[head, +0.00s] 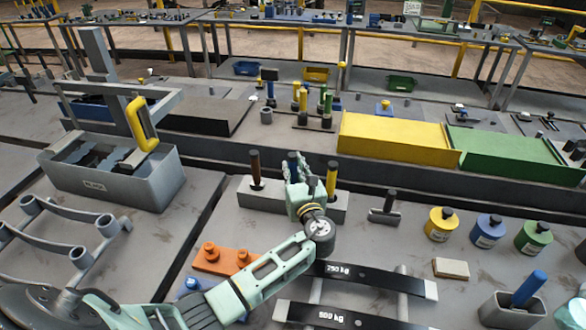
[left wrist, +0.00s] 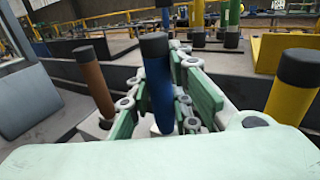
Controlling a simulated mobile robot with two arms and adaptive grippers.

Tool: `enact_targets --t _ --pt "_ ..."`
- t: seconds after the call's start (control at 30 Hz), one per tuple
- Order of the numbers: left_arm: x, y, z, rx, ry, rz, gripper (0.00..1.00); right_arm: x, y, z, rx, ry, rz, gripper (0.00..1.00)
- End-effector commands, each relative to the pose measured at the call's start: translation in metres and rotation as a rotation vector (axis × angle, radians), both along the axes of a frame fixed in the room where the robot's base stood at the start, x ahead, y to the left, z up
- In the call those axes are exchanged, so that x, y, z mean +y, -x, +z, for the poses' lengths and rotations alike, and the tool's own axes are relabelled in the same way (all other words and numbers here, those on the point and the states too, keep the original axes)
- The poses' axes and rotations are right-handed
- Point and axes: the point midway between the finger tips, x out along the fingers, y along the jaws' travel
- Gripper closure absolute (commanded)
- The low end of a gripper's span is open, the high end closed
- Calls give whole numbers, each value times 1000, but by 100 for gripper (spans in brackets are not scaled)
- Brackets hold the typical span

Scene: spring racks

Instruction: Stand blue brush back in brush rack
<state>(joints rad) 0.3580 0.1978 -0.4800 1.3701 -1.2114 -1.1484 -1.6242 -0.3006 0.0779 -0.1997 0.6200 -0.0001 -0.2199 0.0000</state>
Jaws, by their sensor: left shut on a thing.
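The brush rack (head: 240,197) is a grey block in the middle of the head view. A brown brush (head: 255,167) stands in its left part and a yellow brush (head: 332,178) in its right part. My left gripper (head: 297,185) is over the rack's middle, shut on the blue brush (head: 292,160). In the left wrist view the blue brush (left wrist: 160,88) is nearly upright between the fingers, its black cap up, between the brown brush (left wrist: 93,82) and the yellow brush (left wrist: 292,88). Whether its lower end is inside the rack cannot be told. My right gripper is not in view.
A black-handled tool (head: 385,208) lies right of the rack. Black 250 kg (head: 370,276) and 500 kg (head: 340,318) bars and an orange block (head: 222,262) lie in front. A grey bin (head: 160,185) stands left, and yellow (head: 395,140) and green (head: 505,155) boxes stand behind.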

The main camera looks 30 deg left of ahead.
Motion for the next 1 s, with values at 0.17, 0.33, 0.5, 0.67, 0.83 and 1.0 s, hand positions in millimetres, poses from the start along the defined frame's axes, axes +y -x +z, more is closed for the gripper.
enact_targets --t 0.17,0.33,0.5,0.67,0.83,1.0 --pt "0 0 -4 0 0 0 100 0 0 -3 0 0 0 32" --pt "0 0 -8 1 -1 0 100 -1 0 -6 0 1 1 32" --pt "0 0 -11 0 -1 0 100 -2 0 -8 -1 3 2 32" --pt "0 0 -11 1 -1 0 72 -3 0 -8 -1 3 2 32" --pt "0 0 -11 0 0 0 59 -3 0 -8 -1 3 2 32" --pt "0 0 -11 0 0 0 59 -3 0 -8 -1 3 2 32"
